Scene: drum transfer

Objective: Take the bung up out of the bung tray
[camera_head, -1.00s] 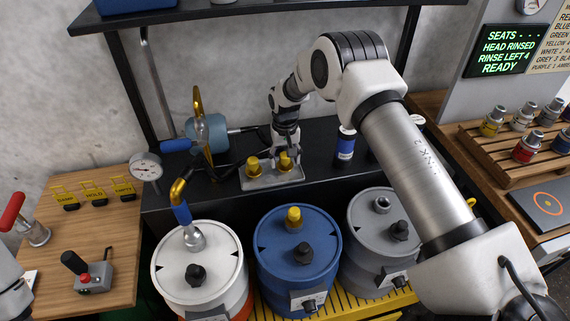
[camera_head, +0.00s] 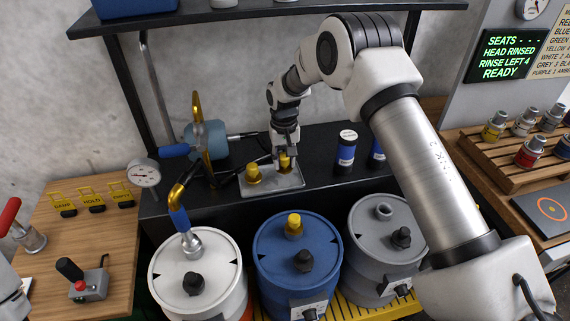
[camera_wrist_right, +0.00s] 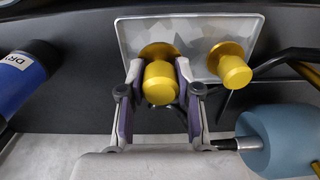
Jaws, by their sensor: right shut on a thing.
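The bung tray (camera_head: 262,186) is a small pale metal plate on the black bench, behind the drums. A yellow bung (camera_head: 253,173) stands at its left, free of any gripper; it also shows in the right wrist view (camera_wrist_right: 234,70). My right gripper (camera_head: 285,156) points down over the tray's right part. It is shut on the other yellow bung (camera_wrist_right: 160,82), with one finger on each side. That bung is partly hidden by the fingers in the head view. I cannot tell whether its base touches the tray.
White, blue (camera_head: 325,255) and grey drums stand in front of the bench; a yellow bung (camera_head: 294,226) sits on the blue one.

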